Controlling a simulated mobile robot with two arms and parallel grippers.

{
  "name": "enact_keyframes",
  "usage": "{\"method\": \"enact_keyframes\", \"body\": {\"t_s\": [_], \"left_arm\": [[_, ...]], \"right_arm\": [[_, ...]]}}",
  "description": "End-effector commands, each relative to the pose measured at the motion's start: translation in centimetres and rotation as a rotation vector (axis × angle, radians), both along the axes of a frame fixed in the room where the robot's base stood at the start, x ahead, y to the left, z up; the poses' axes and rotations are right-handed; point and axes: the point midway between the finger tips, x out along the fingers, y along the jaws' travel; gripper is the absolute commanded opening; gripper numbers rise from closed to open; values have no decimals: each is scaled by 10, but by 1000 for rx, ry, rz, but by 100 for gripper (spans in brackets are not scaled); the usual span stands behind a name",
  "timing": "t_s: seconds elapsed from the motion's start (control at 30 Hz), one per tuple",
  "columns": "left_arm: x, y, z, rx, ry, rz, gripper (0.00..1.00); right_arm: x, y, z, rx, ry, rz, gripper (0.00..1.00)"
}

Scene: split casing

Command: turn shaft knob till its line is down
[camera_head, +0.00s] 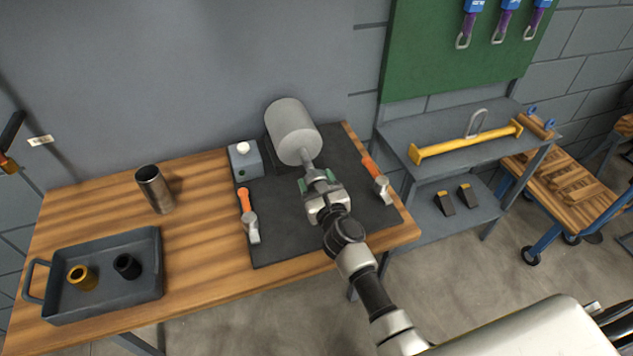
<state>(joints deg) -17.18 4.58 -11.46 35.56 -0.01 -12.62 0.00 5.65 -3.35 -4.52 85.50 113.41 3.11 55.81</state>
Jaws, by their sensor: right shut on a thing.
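A grey cylindrical casing (291,132) lies on its side on a dark mat (283,222) on the wooden bench. A thin grey shaft (307,159) comes out of its front end toward me. My right gripper (317,178) is at the shaft's near end, shut on it. The knob there is hidden between the jaws, and I cannot see its line. My left gripper is not in view.
An orange-handled hammer (249,215) lies left of my right gripper, another (376,179) to its right. A grey box with a white button (245,160) stands left of the casing.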

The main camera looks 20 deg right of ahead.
Motion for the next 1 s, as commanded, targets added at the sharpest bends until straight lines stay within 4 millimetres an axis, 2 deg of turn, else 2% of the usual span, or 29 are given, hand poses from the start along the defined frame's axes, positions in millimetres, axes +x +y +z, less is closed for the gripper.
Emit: {"method": "enact_keyframes", "body": {"t_s": [0.03, 0.07, 0.2, 0.47, 0.57, 0.67, 1.0], "left_arm": [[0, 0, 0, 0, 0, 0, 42], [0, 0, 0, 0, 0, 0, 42], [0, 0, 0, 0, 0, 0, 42], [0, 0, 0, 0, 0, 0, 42], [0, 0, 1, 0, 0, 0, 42], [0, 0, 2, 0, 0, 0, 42], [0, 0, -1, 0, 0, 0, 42]], "right_arm": [[0, 0, -1, 0, 1, 1, 35], [0, 0, -1, 1, 1, 1, 63], [0, 0, -1, 1, 1, 0, 84], [-1, 0, 0, 2, 1, 0, 84], [-7, 0, -1, 1, 2, 0, 84], [-21, -1, -2, 1, 4, 0, 84], [-87, -3, -2, 1, 2, 1, 84]]}}
